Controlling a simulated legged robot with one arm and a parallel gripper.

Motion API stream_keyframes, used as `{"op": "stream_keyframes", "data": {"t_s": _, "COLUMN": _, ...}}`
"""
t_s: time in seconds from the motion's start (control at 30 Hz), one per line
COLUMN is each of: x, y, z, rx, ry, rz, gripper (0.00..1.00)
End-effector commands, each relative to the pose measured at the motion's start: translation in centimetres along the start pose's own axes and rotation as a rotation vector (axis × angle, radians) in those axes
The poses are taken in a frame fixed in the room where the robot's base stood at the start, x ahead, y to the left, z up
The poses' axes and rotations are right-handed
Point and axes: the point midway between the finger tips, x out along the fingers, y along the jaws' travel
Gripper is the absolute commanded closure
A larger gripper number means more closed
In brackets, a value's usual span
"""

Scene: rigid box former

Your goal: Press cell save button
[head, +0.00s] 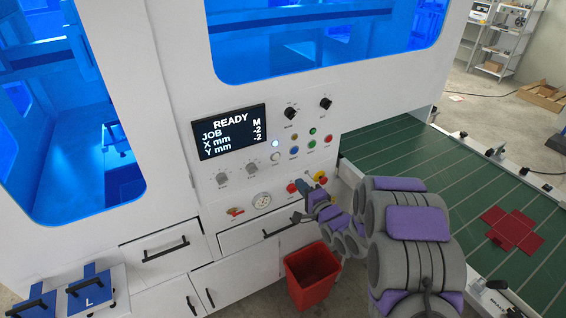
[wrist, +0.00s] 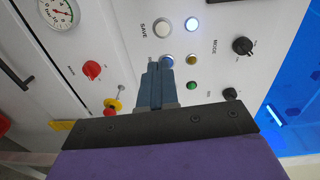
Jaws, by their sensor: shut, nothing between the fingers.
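The save button is a white round button (wrist: 162,28) beside the word SAVE in the wrist view. It also shows as a pale button (head: 275,156) on the machine's front panel in the head view. My gripper (wrist: 160,68) is shut and empty, its fingertips overlapping the lower edge of a blue button (wrist: 167,61) in the wrist view. The save button lies beyond the tips and fully visible. In the head view my gripper (head: 304,186) is in front of the panel, below and right of the save button. I cannot tell whether the tips touch the panel.
A lit white lamp (wrist: 192,24) sits beside the save button. Yellow (wrist: 191,61) and green (wrist: 192,86) buttons and black knobs (wrist: 242,46) are close by. A red-and-yellow emergency stop (head: 320,177) is near my gripper. The display (head: 230,131) reads READY. A red bin (head: 311,276) stands below.

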Motion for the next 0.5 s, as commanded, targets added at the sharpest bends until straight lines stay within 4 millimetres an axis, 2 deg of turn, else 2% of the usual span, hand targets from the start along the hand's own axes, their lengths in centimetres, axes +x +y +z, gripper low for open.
{"op": "stream_keyframes", "data": {"t_s": 0.5, "x": 0.27, "y": 0.10, "z": 0.53, "rx": 0.041, "ry": -0.015, "rz": -0.036, "gripper": 1.00}}
